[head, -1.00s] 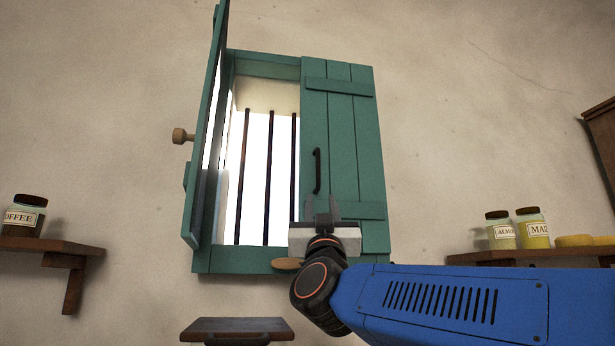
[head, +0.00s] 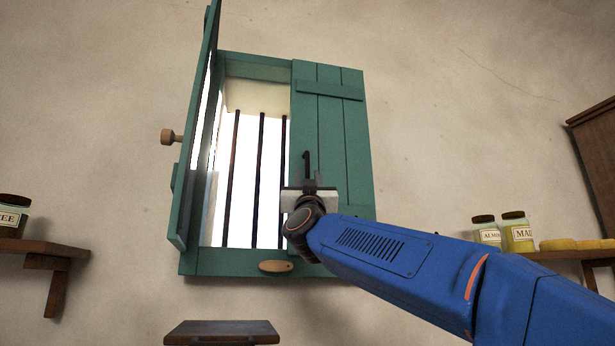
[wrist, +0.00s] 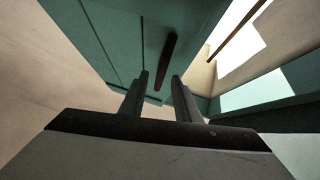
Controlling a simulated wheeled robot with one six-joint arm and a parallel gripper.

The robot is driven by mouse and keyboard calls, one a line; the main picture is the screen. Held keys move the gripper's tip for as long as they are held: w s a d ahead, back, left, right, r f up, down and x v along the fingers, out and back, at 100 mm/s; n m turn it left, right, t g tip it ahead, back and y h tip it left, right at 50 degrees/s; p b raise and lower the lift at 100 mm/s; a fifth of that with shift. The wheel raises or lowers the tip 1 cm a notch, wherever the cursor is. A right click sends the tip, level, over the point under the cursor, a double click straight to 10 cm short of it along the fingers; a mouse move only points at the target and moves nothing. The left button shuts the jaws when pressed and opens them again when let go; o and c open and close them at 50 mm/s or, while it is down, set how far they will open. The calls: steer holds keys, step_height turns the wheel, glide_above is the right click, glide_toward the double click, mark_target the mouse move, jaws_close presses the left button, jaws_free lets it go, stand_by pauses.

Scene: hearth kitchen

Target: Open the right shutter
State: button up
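The right shutter (head: 331,120) is a green plank panel, closed over the right part of the window. Its dark vertical bar handle (head: 306,160) shows above my gripper in the head view, its lower part hidden. My gripper (head: 310,181) is in front of the shutter at the handle's lower end. In the wrist view the two fingers (wrist: 158,80) stand apart, and the handle (wrist: 166,62) lies just beyond the tips, roughly in line with the gap. Nothing is visibly held. I cannot tell whether the fingers touch the handle.
The left shutter (head: 196,135) stands open, with a wooden knob (head: 171,136). Dark bars (head: 261,180) cross the bright opening. A wooden oval piece (head: 276,266) sits on the lower frame. Shelves with jars (head: 516,232) flank the window. A small dark wooden top (head: 221,331) is below.

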steer(key=shift+x, duration=0.8)
jaws_close()
